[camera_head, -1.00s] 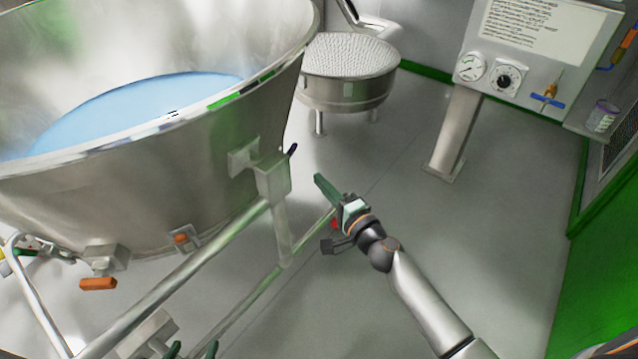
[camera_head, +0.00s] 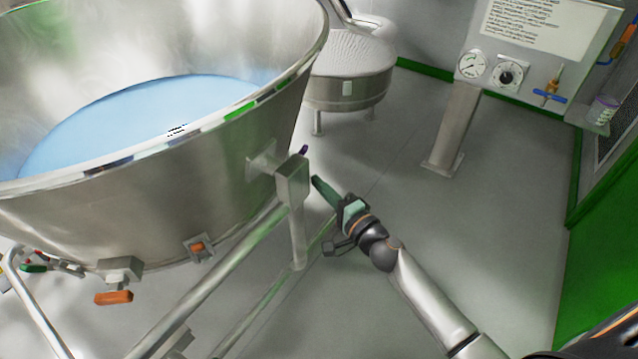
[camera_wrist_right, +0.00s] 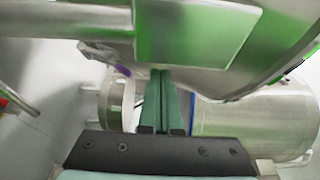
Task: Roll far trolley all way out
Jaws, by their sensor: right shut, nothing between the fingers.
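A large steel bowl trolley (camera_head: 200,161) fills the left of the head view, with blue material (camera_head: 140,115) inside. Its tubular frame (camera_head: 212,275) runs below, with a square corner block (camera_head: 292,182) at the right end. My right gripper (camera_head: 316,182) is shut and empty, its green fingers just right of that block. I cannot tell whether they touch it. In the right wrist view the shut fingers (camera_wrist_right: 162,78) point toward a steel block and bar (camera_wrist_right: 195,30), with a purple tip (camera_wrist_right: 122,70) to the left. My left gripper is not in view.
A round steel vessel (camera_head: 345,90) with a pale textured top stands behind. A gauge panel (camera_head: 535,55) on a steel post (camera_head: 453,130) stands at the back right, and a green wall panel (camera_head: 610,250) is at the right. Grey floor between is clear.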

